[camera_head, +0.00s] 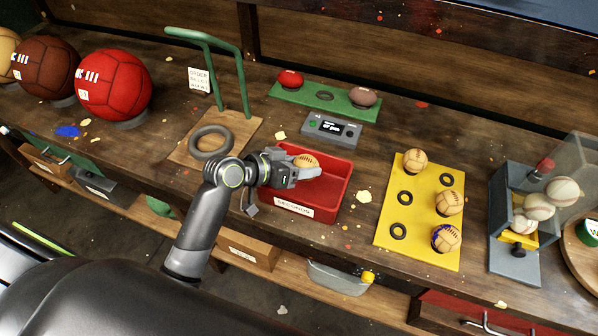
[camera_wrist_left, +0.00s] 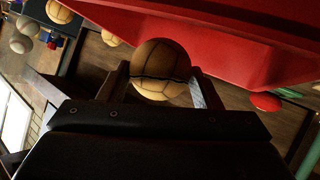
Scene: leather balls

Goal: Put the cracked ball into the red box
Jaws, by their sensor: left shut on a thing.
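The red box (camera_head: 322,196), with a label reading "SECONDS" on its front, stands on the workbench in the middle of the head view. My left gripper (camera_head: 304,168) is over the box's back left part and is shut on a tan ball (camera_head: 306,161). In the left wrist view the ball (camera_wrist_left: 160,62) sits between the two fingers, and a dark jagged crack line runs across it. The red box wall (camera_wrist_left: 225,35) shows close beside it in that view. Whether the ball is below the rim I cannot tell. My right gripper is not in view.
A yellow board (camera_head: 416,225) with several rings and tan balls lies right of the box. A green stand (camera_head: 243,75) is left. A grey dispenser (camera_head: 514,225) with pale balls stands far right.

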